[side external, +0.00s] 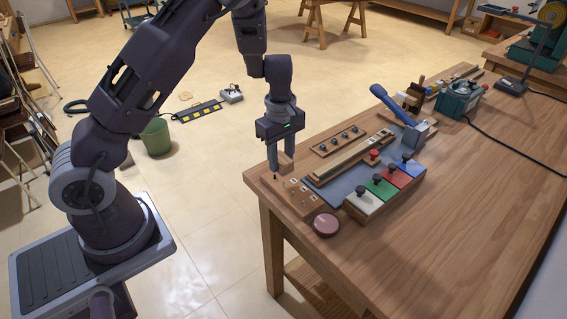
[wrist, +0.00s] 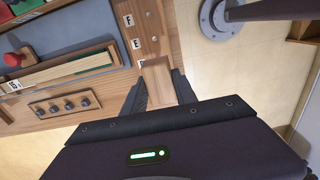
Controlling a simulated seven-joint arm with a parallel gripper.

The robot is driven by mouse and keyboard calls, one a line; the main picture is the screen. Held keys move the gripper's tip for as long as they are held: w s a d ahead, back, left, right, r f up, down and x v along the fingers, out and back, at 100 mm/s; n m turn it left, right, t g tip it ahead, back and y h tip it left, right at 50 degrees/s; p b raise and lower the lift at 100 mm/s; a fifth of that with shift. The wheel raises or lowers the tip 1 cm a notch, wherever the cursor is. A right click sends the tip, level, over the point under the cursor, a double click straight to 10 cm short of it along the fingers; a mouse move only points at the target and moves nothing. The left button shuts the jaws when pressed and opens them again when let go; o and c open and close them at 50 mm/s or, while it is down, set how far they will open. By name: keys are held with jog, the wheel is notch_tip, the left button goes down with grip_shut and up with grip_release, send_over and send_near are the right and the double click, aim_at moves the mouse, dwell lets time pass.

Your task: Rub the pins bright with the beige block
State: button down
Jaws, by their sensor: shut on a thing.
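The beige block (side external: 286,162) is between the fingers of my gripper (side external: 284,155), which is shut on it. It hangs at the near left corner of the bench, over or just above the end of a wooden board (side external: 298,197) with small pins and pale letter tags. In the wrist view the block (wrist: 158,82) sits between my two dark fingers (wrist: 160,95) and covers part of that board. Letter tags F and E and small pins (wrist: 148,14) show beyond the block. I cannot tell whether the block touches a pin.
A round reddish tin (side external: 326,224) stands close beside the board. White, green, red and blue blocks with dark knobs (side external: 382,187) lie to the right. A rack of dark knobs (side external: 338,139) and a long wooden tray (side external: 348,158) lie behind.

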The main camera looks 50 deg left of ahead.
jog(key=a+r, duration=0.4)
jog(key=a, duration=0.1)
jog(key=shift+s+d+f, duration=0.1)
jog(key=shift+d+f, duration=0.05)
jog(key=shift+f, duration=1.85)
jog(key=shift+s+d+f, duration=0.1)
jog(key=shift+d+f, duration=0.05)
jog(key=shift+f, duration=1.8)
jog(key=shift+w+d+f, duration=0.1)
jog(key=shift+d+f, duration=0.1)
jog(key=shift+d, duration=1.35)
jog(key=shift+a, duration=1.65)
jog(key=shift+d, duration=1.7)
jog(key=shift+a, duration=1.55)
jog(key=shift+d, duration=1.55)
jog(key=shift+r, duration=4.1)
